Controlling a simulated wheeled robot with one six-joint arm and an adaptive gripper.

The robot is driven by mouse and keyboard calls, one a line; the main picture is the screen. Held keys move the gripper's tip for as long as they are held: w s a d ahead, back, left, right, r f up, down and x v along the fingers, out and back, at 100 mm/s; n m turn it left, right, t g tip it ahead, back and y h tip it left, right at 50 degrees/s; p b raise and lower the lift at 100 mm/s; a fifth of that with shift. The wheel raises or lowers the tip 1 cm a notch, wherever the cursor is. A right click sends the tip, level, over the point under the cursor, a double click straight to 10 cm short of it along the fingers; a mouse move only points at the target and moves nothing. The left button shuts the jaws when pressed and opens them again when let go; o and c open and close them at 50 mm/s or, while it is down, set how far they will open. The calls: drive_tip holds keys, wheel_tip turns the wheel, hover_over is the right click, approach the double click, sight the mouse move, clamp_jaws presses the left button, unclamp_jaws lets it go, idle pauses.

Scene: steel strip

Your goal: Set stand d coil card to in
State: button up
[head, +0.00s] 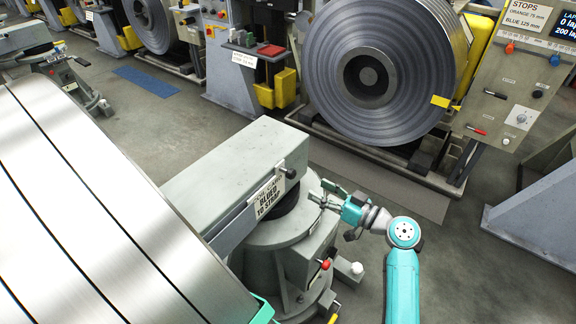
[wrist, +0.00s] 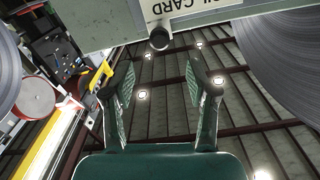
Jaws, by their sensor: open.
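The stand in front of me is a grey machine with a long box-shaped arm (head: 225,170) on a round base. In the wrist view the plate's lettering "CARD" (wrist: 180,9) shows at the top, partly cut off. A black round knob (head: 291,173) sticks out beside the plate; it also shows in the wrist view (wrist: 160,39). My gripper (head: 322,194) is open and empty, right of the knob. In the wrist view the fingers (wrist: 158,74) stand either side of the knob's line, apart from it.
A red knob (head: 325,264) and a white knob (head: 356,268) sit low on the stand. A steel strip roll (head: 90,210) fills the left. A large coil (head: 385,70) and a control panel (head: 515,85) stand behind.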

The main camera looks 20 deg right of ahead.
sight(294, 175)
drive_tip(key=x, duration=1.1)
drive_tip(key=shift+d+r, duration=0.1)
clamp_jaws()
